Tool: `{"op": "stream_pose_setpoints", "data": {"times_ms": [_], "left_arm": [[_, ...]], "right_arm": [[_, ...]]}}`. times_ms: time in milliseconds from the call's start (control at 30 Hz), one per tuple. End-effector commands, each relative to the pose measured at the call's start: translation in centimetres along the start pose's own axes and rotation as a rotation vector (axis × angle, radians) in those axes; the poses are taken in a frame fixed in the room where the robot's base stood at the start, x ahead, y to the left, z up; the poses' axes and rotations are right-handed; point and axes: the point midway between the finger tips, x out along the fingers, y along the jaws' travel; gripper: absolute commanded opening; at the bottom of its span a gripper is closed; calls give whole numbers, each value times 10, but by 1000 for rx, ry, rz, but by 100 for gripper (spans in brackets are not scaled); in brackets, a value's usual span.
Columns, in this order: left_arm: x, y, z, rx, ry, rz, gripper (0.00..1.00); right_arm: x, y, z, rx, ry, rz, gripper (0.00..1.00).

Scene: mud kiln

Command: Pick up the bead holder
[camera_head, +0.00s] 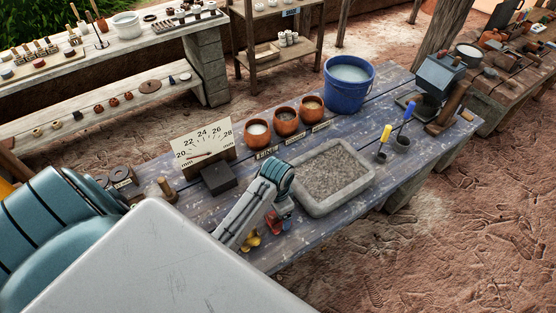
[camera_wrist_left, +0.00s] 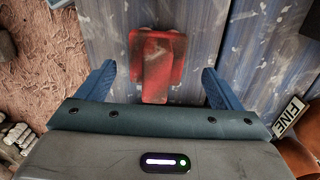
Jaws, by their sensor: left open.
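A red, flat, block-like piece (camera_wrist_left: 157,65) lies on the blue planks in the left wrist view; it looks like the bead holder, though I cannot be sure. My left gripper (camera_wrist_left: 160,88) is open, with one blue finger on each side of the red piece and a gap to both. The near end of the piece reaches between the fingers. In the head view my left arm reaches over the front of the table and its jaws are not clear there. A small red object (camera_head: 274,219) shows beside the arm, partly hidden. My right gripper is not in view.
A gravel-filled stone tray (camera_head: 352,195) lies right of my arm. Three clay pots (camera_head: 257,134), a dial board (camera_head: 203,140) and a blue bucket (camera_head: 349,88) stand behind. Small yellow pieces (camera_head: 250,241) lie near the table's front edge. A "FINE" label (camera_wrist_left: 289,117) is at lower right.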

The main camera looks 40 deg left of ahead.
Motion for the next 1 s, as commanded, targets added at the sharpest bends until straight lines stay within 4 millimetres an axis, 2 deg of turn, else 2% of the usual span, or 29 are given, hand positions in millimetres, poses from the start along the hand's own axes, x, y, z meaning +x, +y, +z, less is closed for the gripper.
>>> {"op": "stream_pose_setpoints", "data": {"times_ms": [33,100,200,300,500,567,800,1000], "left_arm": [[3,2,0,-1,-5,3,87],[13,3,-1,-1,-5,3,87],[27,2,-1,0,-4,2,87],[34,2,-1,0,-3,2,87],[35,2,-2,0,-1,0,87],[35,2,-2,0,-1,0,79],[35,2,-2,0,-1,0,34],[34,1,-2,0,0,0,33]], "right_arm": [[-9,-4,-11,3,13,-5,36],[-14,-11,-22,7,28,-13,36],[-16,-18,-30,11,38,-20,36],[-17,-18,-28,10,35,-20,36],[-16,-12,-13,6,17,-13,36],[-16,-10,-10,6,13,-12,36],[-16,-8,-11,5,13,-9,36],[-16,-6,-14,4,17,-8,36]]}}
